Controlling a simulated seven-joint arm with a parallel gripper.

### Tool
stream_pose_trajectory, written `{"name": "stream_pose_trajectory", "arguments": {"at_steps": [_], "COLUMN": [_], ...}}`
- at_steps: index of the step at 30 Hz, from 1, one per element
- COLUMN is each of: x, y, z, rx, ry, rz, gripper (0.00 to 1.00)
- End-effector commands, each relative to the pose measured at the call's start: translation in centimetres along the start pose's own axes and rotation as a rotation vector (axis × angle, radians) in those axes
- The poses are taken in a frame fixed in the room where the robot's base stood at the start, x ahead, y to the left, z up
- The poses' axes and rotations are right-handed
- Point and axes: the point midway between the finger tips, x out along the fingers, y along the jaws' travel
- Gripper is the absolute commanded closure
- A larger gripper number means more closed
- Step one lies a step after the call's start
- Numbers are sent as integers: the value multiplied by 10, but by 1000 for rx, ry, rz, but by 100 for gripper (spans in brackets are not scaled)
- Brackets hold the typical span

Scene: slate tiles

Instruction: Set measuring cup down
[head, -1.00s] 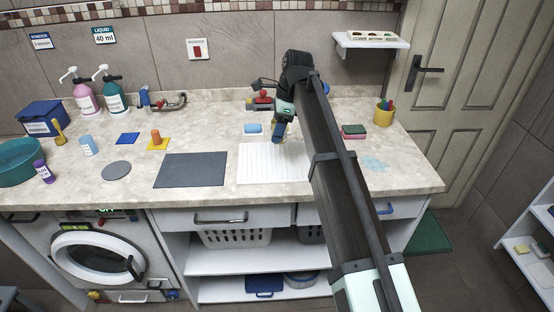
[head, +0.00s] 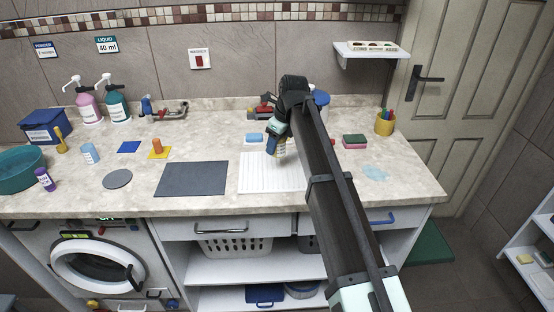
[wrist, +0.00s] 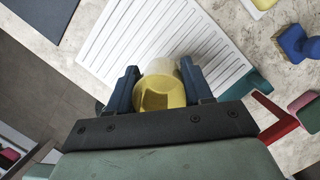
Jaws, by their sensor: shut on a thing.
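The measuring cup (wrist: 162,92) is yellow and partly see-through, and it sits between the two blue fingers in the wrist view. My gripper (wrist: 158,78) is shut on it. In the head view my gripper (head: 275,147) is over the back part of the white ribbed mat (head: 262,182), and only a small bit of yellow shows at the fingers. The mat also shows beyond the cup in the wrist view (wrist: 112,42). I cannot tell whether the cup touches the mat.
A dark slate mat (head: 190,179) lies left of the ribbed mat. A green-and-pink sponge (head: 354,142) and a pen pot (head: 385,123) stand right. A bluish puddle (head: 374,173) lies at the right front.

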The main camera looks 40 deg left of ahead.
Motion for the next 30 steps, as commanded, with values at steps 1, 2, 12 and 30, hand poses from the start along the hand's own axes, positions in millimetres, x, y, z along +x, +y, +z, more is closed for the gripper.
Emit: {"name": "stream_pose_trajectory", "arguments": {"at_steps": [1,2,12,30], "x": [9,13,42,58], "y": [1,1,1,0], "z": [-4,-4,-12,-16], "rx": [0,0,-1,-2], "ry": [2,2,2,1], "rz": [2,2,2,1], "gripper": [79,79,79,44]}}
